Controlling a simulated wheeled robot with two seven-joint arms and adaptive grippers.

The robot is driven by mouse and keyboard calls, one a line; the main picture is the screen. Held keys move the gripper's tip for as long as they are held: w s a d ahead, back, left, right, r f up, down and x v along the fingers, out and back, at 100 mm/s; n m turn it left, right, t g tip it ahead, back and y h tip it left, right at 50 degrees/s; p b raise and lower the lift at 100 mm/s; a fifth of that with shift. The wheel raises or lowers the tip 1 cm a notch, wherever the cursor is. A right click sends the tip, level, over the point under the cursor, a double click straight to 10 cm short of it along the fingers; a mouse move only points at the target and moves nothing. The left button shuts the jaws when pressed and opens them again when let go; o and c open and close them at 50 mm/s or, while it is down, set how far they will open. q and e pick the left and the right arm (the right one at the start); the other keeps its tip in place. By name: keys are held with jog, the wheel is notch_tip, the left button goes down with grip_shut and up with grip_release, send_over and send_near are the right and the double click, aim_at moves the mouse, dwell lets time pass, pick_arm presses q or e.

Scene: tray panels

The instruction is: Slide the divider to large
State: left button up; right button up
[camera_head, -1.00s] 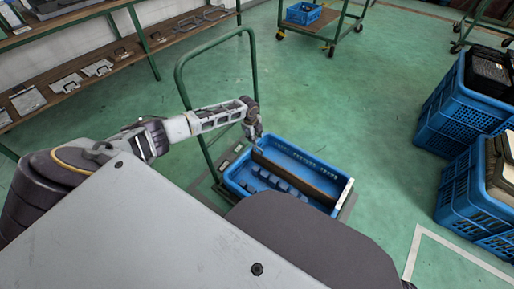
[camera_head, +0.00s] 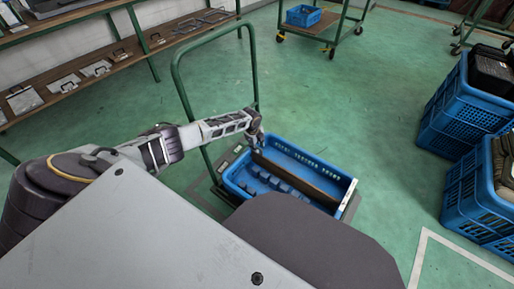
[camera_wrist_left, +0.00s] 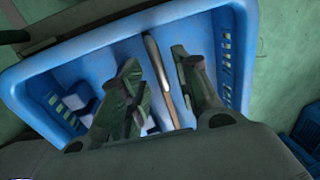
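A blue tray (camera_head: 348,192) sits on a low cart. A thin brown divider (camera_head: 300,179) stands lengthwise inside it, with several blue humps in the compartment on its near side. My left gripper (camera_head: 259,144) is at the far-left end of the divider. In the left wrist view, the divider (camera_wrist_left: 159,72) runs between the two separated fingers of my left gripper (camera_wrist_left: 163,72). Gaps show beside the divider, so it does not look clamped. The lower part of the divider is partly hidden by the fingers. No label reading large is legible. My right gripper is not in view.
The cart's green handle (camera_head: 176,72) rises behind the tray. A wooden shelf (camera_head: 75,76) is at the upper left. The green floor between is clear.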

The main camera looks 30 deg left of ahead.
pick_arm(q)
jog(key=shift+f, duration=0.3)
grip_shut()
dwell(0.4)
